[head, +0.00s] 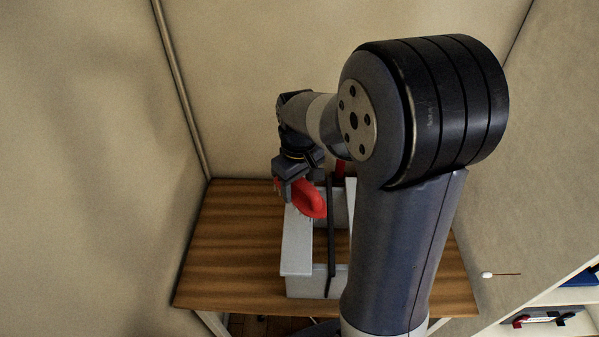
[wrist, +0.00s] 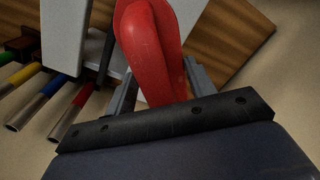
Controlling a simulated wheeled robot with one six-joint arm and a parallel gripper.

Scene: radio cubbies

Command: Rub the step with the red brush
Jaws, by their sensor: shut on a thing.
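My gripper (head: 288,188) is shut on the red brush (head: 312,198) above the table. In the wrist view the brush (wrist: 150,50) is a smooth red body between my two fingers (wrist: 160,90), reaching away from the camera. A pale grey step-like piece (head: 296,250) stands on the wooden table, with a long pale top. The brush is over or beside its far part; I cannot tell whether they touch. The pale piece also shows behind the brush in the wrist view (wrist: 62,45). The brush's working side is hidden.
A dark bar (head: 331,240) runs along the pale piece. Yellow, blue and red handles with metal ends (wrist: 70,110) stick out at the left in the wrist view. The table's left part (head: 235,240) is bare. Walls stand close behind and left; shelves (head: 555,318) are at right.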

